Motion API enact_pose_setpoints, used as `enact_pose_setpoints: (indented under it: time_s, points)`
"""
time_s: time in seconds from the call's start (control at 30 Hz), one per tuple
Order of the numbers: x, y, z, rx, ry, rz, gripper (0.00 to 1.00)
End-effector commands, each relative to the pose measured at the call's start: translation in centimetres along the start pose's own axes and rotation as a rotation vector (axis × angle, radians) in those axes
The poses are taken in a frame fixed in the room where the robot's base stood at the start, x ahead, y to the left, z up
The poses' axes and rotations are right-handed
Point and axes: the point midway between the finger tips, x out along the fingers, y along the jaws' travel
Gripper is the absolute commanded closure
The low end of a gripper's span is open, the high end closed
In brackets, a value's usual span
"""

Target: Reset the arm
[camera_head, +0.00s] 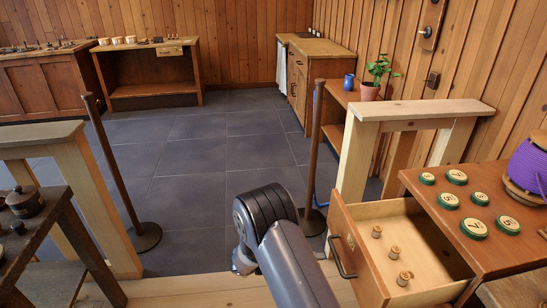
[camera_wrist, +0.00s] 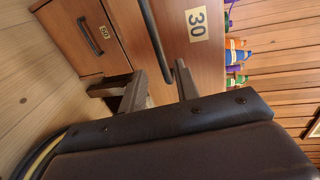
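My arm (camera_head: 275,235) reaches up from the bottom of the head view, left of an open drawer (camera_head: 370,275). My gripper is hidden in that view. In the wrist view, the two dark fingers of my gripper (camera_wrist: 160,78) are apart, with nothing seen clasped between them. A dark bar handle (camera_wrist: 152,38) on the drawer front marked 30 runs down to the gap between the fingers; I cannot tell whether it touches them. The same handle (camera_head: 341,257) shows in the head view.
The open drawer holds several small wooden spools (camera_head: 394,252). Numbered green-rimmed discs (camera_head: 474,228) and a purple spool (camera_head: 530,168) sit on the cabinet top. Two posts (camera_head: 315,150) (camera_head: 118,175) stand on the grey tiled floor (camera_head: 205,180), which is clear between them.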

Motion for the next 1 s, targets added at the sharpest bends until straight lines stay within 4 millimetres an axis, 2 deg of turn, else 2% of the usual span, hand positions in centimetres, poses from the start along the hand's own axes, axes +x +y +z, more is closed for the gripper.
enact_pose_setpoints:
  time_s: [0.03,0.2,0.43,0.6,1.0]
  points:
    - [1.1,0.0,-0.1,-0.002,0.004,-0.001,0.70]
    - [4.4,0.0,-0.1,-0.001,0.004,-0.001,0.70]
    - [7.6,0.0,0.0,-0.001,0.002,-0.001,0.70]
    - [8.6,-0.1,0.0,-0.001,0.000,0.000,0.70]
    - [8.6,-0.2,0.1,0.001,-0.003,0.000,0.70]
